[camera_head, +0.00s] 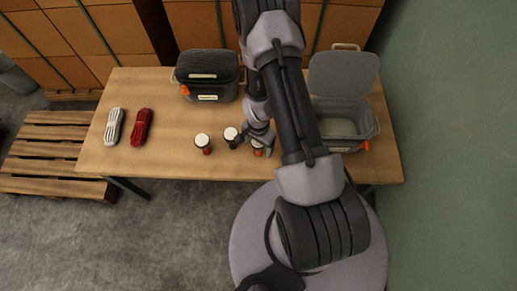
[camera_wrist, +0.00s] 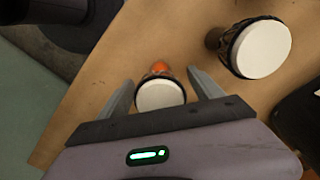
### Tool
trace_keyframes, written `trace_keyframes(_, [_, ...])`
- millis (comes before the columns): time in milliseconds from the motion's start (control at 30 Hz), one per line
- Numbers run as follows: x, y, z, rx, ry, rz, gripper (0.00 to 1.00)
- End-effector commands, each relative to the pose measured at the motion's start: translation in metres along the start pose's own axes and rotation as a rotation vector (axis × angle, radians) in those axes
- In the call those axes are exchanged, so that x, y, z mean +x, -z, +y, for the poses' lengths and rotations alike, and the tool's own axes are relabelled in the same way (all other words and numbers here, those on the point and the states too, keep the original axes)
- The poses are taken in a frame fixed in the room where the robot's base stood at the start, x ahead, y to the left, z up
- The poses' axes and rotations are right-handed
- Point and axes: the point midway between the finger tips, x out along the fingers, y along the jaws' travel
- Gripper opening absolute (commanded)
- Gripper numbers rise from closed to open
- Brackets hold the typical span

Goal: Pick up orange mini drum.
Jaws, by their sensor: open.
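The orange mini drum (camera_wrist: 160,95) has a white head and an orange base. In the wrist view it stands between the two open fingers of my gripper (camera_wrist: 160,92), with a gap on each side. In the head view the orange drum (camera_head: 258,153) is partly hidden by my wrist and gripper (camera_head: 262,138). A drum with a dark body (camera_head: 231,136) stands just left of it. A dark red drum (camera_head: 204,143) stands further left. One neighbouring drum with a white head (camera_wrist: 262,50) shows at the upper right of the wrist view.
On the wooden table (camera_head: 165,165) stand a closed dark case (camera_head: 208,75) at the back and an open grey case (camera_head: 345,115) at the right. A white rope bundle (camera_head: 114,126) and a red one (camera_head: 141,126) lie at the left. A green wall (camera_head: 450,150) bounds the right side.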

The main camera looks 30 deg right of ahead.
Motion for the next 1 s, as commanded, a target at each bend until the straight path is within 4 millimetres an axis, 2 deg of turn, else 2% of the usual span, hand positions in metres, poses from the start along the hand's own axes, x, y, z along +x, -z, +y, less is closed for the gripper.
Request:
trace_keyframes(33, [0.013, 0.0, 0.0, 0.0, 0.0, 0.0, 0.75])
trace_keyframes(233, [0.007, 0.0, 0.0, 0.0, 0.0, 0.0, 0.73])
trace_keyframes(567, [0.007, 0.0, 0.0, 0.0, 0.0, 0.0, 0.09])
trace_keyframes(833, [0.004, 0.0, 0.0, 0.0, 0.0, 0.0, 0.09])
trace_keyframes(1000, [-0.02, 0.0, 0.0, 0.001, 0.0, 0.0, 0.09])
